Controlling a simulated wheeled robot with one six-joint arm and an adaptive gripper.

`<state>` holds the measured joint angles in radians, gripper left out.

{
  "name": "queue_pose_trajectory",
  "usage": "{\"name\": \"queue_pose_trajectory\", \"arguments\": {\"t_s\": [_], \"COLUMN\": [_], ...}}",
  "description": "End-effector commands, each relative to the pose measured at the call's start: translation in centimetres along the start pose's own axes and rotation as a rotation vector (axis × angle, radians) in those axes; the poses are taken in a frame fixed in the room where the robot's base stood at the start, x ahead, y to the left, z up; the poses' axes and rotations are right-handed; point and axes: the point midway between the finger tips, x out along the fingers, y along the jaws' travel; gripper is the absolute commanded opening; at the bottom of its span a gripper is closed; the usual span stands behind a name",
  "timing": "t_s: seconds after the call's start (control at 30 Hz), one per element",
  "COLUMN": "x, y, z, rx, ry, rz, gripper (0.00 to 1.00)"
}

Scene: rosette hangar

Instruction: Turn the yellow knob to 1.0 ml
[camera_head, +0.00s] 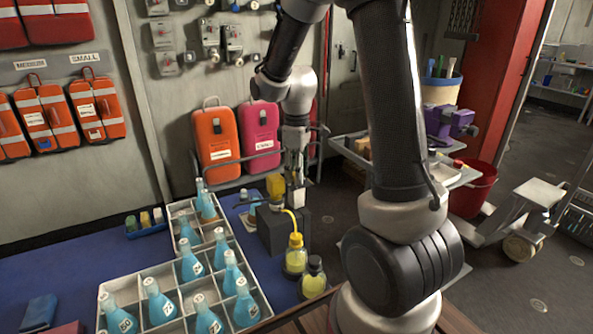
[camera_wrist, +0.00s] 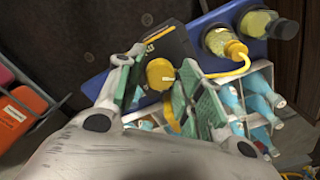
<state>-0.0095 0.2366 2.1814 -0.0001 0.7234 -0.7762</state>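The yellow knob (camera_wrist: 160,73) shows in the wrist view as a round yellow part with a small pale mark on its right side, beside a black box (camera_wrist: 170,45). My gripper (camera_wrist: 158,82) is open, with its green-padded fingers on either side of the knob and gaps visible between. In the head view my gripper (camera_head: 296,188) points down over the black box (camera_head: 285,230), just right of a yellow part (camera_head: 275,184). A yellow tube runs from the box to a yellow-capped bottle (camera_head: 295,256). I cannot read any dial value.
A dark-capped bottle (camera_head: 313,280) stands beside the yellow-capped one. A white divided tray (camera_head: 160,278) with several blue-liquid flasks is left of the box. Orange (camera_head: 215,140) and pink (camera_head: 259,135) cases stand behind.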

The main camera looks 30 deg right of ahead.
Motion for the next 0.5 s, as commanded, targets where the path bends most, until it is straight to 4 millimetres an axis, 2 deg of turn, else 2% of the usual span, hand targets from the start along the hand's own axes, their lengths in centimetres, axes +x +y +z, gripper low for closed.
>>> {"name": "queue_pose_trajectory", "arguments": {"t_s": [0.07, 0.23, 0.5], "x": [-0.02, -0.03, -0.04], "y": [0.0, 0.01, 0.01], "z": [-0.01, -0.01, -0.01], "rx": [0.0, 0.0, 0.016], "ry": [0.0, 0.0, 0.0], "rz": [0.0, 0.0, 0.0], "gripper": [0.33, 0.02, 0.03]}}
